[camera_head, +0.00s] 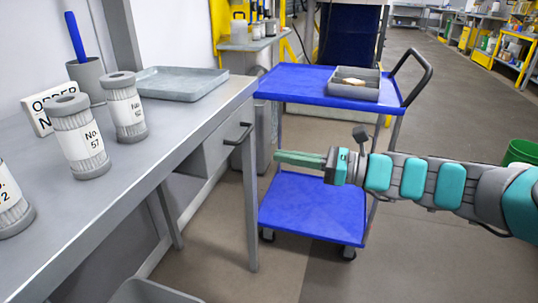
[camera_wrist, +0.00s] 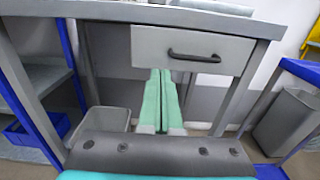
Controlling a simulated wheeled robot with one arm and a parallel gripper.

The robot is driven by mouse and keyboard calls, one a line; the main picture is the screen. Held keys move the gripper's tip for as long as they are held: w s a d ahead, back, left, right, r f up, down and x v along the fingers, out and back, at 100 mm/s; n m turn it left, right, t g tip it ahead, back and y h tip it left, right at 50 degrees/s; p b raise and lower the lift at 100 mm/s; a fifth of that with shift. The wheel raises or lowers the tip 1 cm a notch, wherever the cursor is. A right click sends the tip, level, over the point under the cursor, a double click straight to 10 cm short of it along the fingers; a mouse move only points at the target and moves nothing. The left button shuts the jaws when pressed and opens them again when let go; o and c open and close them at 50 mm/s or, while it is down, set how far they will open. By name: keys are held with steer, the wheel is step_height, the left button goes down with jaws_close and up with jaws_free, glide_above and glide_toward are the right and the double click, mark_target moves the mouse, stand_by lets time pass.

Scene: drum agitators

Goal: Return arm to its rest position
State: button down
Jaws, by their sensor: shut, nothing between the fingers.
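My arm with teal pads reaches in from the right in the head view. My gripper (camera_head: 300,158) points left, in front of the blue cart and level with the drawer of the grey workbench. Its long green fingers lie together with nothing between them. The fingers also show in the wrist view (camera_wrist: 161,100), pointing toward the workbench's drawer front (camera_wrist: 190,50) with its dark handle. They appear apart from the bench.
The grey workbench (camera_head: 185,120) holds labelled filter cylinders (camera_head: 80,137), a tray (camera_head: 180,84) and a cup (camera_head: 87,78) with a blue stick. A blue cart (camera_head: 300,84) carries a grey bin (camera_head: 353,86). A green bucket (camera_head: 522,152) stands right. Open floor lies beyond.

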steer(key=s+a+f+n+g+h, duration=0.35)
steer(key=s+f+n, duration=0.3)
steer(key=s, duration=0.35)
steer(key=s+a+f+n+g+h, duration=0.3)
steer(key=s+f+n+g+h, duration=0.15)
steer(key=s+n, duration=0.35)
steer(key=s+d+f+n+h, duration=0.3)
steer(key=s+d+h, duration=0.1)
steer(key=s+d, duration=0.2)
steer(key=s+d+f+n+h, duration=0.4)
steer(key=s+d+h, duration=0.1)
steer(key=d, duration=0.4)
steer(key=shift+s, duration=0.65)
